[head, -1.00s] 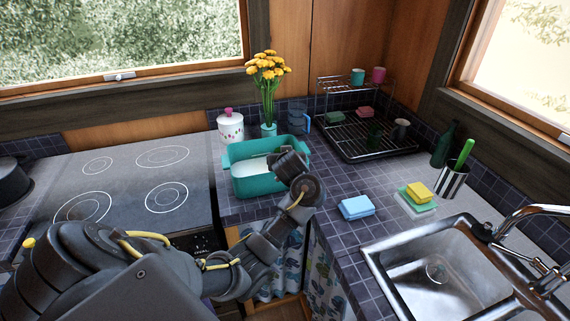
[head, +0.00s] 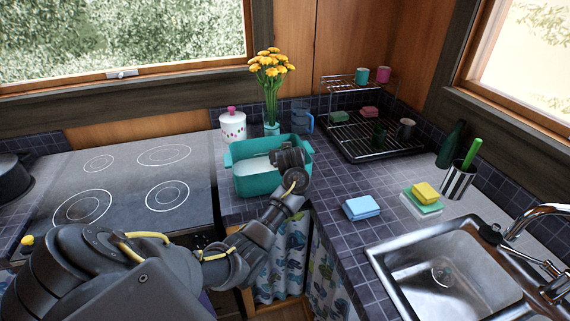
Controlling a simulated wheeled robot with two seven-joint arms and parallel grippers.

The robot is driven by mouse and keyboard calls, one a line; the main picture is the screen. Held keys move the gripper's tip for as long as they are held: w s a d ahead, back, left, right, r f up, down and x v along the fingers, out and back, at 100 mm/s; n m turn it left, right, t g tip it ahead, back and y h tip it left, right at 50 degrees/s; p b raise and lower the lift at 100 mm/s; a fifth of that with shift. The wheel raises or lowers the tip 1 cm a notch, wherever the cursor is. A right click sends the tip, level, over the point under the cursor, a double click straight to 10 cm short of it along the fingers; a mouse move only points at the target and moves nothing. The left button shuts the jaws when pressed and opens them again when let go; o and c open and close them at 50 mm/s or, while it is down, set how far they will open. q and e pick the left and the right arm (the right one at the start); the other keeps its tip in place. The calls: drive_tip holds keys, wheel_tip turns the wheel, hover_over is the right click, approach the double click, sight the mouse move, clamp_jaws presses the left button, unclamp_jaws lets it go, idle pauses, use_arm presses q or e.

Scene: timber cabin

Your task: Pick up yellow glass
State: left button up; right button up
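I cannot make out a yellow glass in the head view. My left arm comes in from the left, and its gripper (head: 287,158) is over the right part of a teal rectangular basin (head: 258,184) on the counter. The wrist and hand hide the fingertips and that part of the basin's inside, so I cannot tell whether the gripper is open or holds something. The visible inside of the basin is pale. My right gripper is out of view.
A vase of yellow flowers (head: 271,128), a lidded white jar (head: 232,126) and a blue jug (head: 301,119) stand behind the basin. A dish rack (head: 375,153) is back right. Blue sponges (head: 361,207), stacked sponges (head: 424,196) and the sink (head: 440,270) lie right. The stove (head: 125,190) is left.

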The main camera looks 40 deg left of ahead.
use_arm(q)
drive_tip(key=shift+c, duration=0.5)
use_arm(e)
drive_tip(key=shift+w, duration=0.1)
use_arm(q)
drive_tip(key=c, duration=1.4)
drive_tip(key=shift+o, duration=0.2)
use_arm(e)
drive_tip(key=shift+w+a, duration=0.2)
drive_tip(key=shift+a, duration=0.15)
use_arm(q)
drive_tip(key=shift+r, duration=0.1)
